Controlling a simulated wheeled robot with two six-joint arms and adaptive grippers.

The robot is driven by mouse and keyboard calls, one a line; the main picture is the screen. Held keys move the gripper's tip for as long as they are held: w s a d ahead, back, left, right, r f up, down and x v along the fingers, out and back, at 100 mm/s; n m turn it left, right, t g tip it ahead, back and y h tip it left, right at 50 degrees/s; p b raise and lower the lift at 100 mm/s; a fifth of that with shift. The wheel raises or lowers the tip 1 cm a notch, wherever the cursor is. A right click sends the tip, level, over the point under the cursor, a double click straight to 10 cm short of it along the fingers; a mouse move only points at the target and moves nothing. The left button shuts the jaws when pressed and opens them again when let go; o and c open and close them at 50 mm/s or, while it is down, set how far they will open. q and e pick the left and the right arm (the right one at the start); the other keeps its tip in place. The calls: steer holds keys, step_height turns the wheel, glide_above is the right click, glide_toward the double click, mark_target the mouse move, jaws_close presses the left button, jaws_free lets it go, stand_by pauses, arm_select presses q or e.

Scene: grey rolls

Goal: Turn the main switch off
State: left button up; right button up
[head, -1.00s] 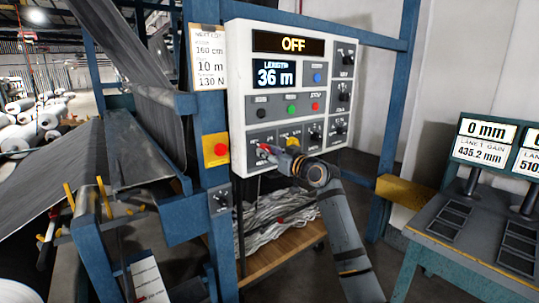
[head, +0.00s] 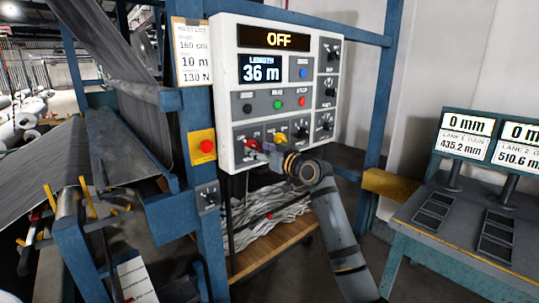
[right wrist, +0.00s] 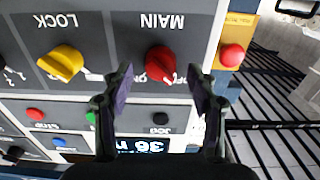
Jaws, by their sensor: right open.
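The main switch is a red knob (right wrist: 161,62) under an upside-down MAIN label in the right wrist view. Its white mark points to the lower right there; the small position letters beside it are partly hidden. In the head view the red knob (head: 251,145) sits at the lower left of the white control panel (head: 226,80). My right gripper (right wrist: 159,80) is open, its two fingertips on either side of the knob; I cannot tell whether they touch it. The gripper (head: 264,153) partly covers the knob in the head view. My left gripper is out of view.
A yellow LOCK knob (right wrist: 62,62) is beside the main switch. A red button on a yellow plate (head: 207,147) is on the blue post left of the panel. A desk with monitors (head: 466,136) stands at the right. Rolls and grey fabric are at the left.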

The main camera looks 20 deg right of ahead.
steer(key=v, duration=1)
steer(key=shift+s, duration=0.15)
